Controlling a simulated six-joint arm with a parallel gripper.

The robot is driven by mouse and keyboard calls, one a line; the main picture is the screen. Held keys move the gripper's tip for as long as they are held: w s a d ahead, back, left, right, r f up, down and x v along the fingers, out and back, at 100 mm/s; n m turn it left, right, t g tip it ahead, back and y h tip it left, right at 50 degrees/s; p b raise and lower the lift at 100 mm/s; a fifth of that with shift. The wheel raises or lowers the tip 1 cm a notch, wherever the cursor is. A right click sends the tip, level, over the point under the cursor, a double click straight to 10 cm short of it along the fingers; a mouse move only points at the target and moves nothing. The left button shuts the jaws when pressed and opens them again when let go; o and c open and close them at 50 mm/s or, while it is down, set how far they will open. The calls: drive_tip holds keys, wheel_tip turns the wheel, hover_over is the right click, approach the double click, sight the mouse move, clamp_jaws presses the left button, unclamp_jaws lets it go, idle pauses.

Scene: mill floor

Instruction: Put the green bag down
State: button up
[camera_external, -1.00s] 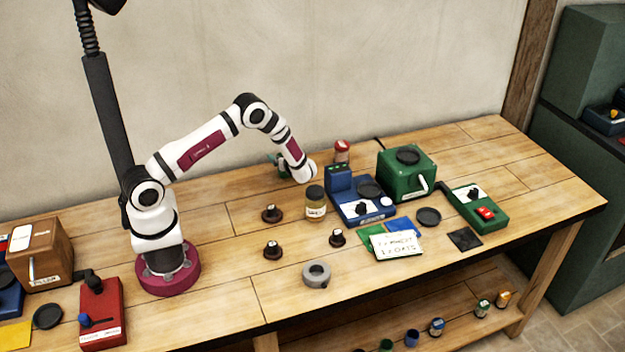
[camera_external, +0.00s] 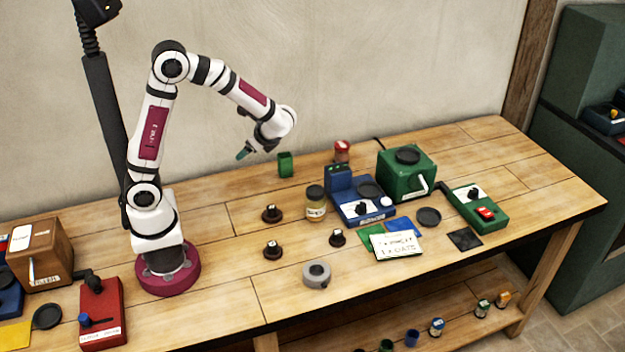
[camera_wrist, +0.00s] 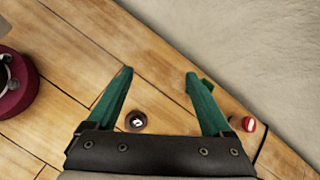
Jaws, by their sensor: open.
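The green bag (camera_external: 285,164) stands upright on the table near its back edge, by the wall. My gripper (camera_external: 243,154) is raised above the table, to the left of the bag and apart from it. In the wrist view my gripper (camera_wrist: 159,74) has its two green fingers spread with nothing between them. A bit of green beside the right finger (camera_wrist: 207,84) may be the bag, mostly hidden by that finger.
Right of the bag are a red-lidded jar (camera_external: 342,150), a blue device (camera_external: 350,205) and a green box (camera_external: 407,175). A dark-lidded jar (camera_external: 316,205) and several black knobs (camera_external: 272,213) stand in front. Bare table lies left of the bag.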

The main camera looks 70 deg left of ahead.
drive_tip(key=s+d+r+n+t+h, duration=0.1)
drive_tip(key=s+d+n+h, duration=0.4)
drive_tip(key=s+d, duration=0.7)
drive_tip(key=s+t+h, duration=0.1)
drive_tip(key=s+h, duration=0.1)
drive_tip(key=s, duration=0.2)
drive_tip(key=shift+r, duration=0.3)
